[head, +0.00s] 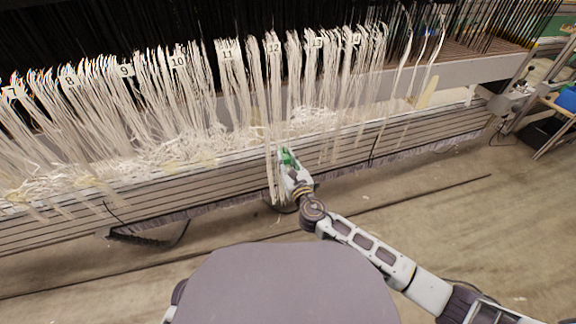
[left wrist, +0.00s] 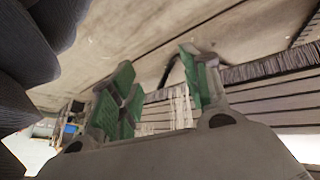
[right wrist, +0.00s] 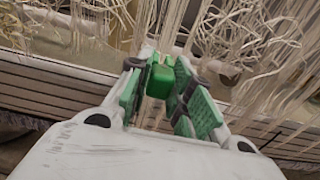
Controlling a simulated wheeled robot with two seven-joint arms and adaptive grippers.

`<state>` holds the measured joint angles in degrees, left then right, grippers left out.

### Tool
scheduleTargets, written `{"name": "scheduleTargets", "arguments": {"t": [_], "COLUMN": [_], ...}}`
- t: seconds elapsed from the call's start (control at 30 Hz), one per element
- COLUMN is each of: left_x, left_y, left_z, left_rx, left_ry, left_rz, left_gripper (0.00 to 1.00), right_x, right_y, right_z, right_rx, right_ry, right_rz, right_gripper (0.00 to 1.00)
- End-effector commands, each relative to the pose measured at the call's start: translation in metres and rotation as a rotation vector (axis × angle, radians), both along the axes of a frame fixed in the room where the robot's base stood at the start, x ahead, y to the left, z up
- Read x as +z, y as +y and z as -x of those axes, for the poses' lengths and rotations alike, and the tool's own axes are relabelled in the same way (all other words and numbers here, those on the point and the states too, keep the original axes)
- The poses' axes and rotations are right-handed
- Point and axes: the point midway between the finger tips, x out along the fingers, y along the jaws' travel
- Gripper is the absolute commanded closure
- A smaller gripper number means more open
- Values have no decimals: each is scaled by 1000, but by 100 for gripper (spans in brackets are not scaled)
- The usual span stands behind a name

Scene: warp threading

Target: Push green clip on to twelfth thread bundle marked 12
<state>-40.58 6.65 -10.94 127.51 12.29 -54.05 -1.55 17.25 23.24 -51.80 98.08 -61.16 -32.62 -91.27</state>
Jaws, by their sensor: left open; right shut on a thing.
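The thread bundle marked 12 (head: 275,105) hangs down from its label in the head view, and its lower strands reach past the slatted beam. My right gripper (head: 287,160) is at the lower part of this bundle, at its right side. In the right wrist view my right gripper (right wrist: 166,85) is shut on the green clip (right wrist: 160,80), held between its green-padded fingers. Pale strands lie just beyond the clip; I cannot tell whether it touches them. My left gripper (left wrist: 160,85) shows only in its wrist view, open and empty, with green pads apart.
Other bundles, such as 11 (head: 230,85) on the left and 13 (head: 312,80) on the right, hang close by. The slatted beam (head: 400,132) runs behind the right gripper. The floor (head: 470,215) in front is mostly clear.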

Motion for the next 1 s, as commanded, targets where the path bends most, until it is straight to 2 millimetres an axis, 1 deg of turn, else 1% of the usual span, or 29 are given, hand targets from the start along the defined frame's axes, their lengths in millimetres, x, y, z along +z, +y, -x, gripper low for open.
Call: {"name": "scheduleTargets", "arguments": {"t": [0.17, 0.4, 0.7, 1.0], "left_x": [-5, -18, -19, -18], "left_y": [-1, -2, -3, -3], "left_z": [-3, 2, 4, 2], "left_rx": [7, 14, 18, 19], "left_ry": [-18, -14, -18, -25], "left_rz": [10, 20, 27, 28], "left_gripper": [53, 53, 53, 53], "right_x": [0, 0, 0, 0], "right_y": [4, 8, 12, 14], "right_z": [-11, -24, -39, -42], "right_rx": [1, 1, 0, 1], "right_ry": [-1, -1, 0, 0], "right_rz": [-1, 1, 0, -1], "right_gripper": [93, 93, 93, 93]}}
